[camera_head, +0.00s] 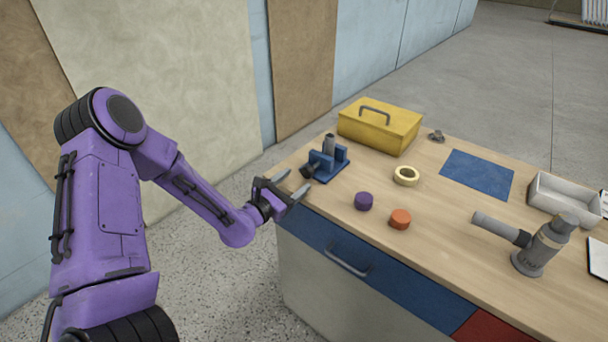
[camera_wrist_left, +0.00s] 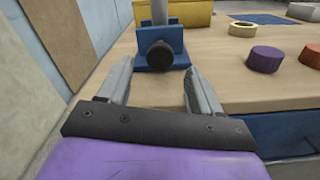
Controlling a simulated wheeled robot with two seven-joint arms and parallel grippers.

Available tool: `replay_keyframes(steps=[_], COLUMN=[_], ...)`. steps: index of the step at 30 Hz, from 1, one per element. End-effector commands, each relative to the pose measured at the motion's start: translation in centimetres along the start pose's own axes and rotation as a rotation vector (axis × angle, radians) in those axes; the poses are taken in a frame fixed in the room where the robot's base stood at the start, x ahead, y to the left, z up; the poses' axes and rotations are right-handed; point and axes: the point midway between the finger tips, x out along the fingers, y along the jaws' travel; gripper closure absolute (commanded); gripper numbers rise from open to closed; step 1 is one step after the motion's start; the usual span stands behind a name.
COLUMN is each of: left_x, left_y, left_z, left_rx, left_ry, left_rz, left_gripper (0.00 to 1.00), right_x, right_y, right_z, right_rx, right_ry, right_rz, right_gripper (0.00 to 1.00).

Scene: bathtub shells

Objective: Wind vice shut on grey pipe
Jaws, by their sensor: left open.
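The blue vice (camera_head: 326,166) stands on the workbench near its left end. The grey pipe (camera_head: 329,144) stands upright between its jaws; I cannot tell how tightly the jaws sit on it. The vice's dark round knob (camera_head: 308,171) faces my left gripper. My left gripper (camera_head: 293,184) is open and empty, just short of the knob, over the bench's near left edge. In the left wrist view, the knob (camera_wrist_left: 160,55) shows beyond and between the two fingertips (camera_wrist_left: 158,74), apart from them. The pipe (camera_wrist_left: 160,12) rises behind the knob, its top cut off. My right gripper is not in view.
A yellow toolbox (camera_head: 380,128) stands behind the vice. A tape roll (camera_head: 406,175), a purple cap (camera_head: 364,201) and an orange cap (camera_head: 400,219) lie to the right. A blue mat (camera_head: 477,174), a grey tray (camera_head: 563,196) and a grey pipe fitting (camera_head: 541,248) are farther right.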

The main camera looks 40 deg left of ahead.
Motion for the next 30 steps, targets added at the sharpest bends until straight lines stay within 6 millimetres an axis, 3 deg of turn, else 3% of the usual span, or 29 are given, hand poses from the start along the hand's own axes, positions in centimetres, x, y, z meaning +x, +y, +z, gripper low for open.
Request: replay_keyframes(steps=[3,7,17,22,30], left_x=[2.4,4.1,4.7,4.7,4.7], left_y=[-0.1,0.0,0.0,-0.1,-0.1], left_z=[0.0,0.0,-0.1,-0.1,-0.1], left_rx=[0.003,0.004,0.002,0.002,0.017], left_ry=[0.002,0.003,0.002,0.002,0.002], left_rz=[-0.001,-0.001,0.000,0.000,0.000], left_gripper=[0.35,0.35,0.35,0.91,0.92], right_x=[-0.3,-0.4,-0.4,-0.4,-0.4], right_y=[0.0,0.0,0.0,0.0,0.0], right_z=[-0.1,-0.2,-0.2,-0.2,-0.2], right_rx=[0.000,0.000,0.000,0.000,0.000], right_ry=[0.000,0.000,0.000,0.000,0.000], right_rz=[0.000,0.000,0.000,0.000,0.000], right_gripper=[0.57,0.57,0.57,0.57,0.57])
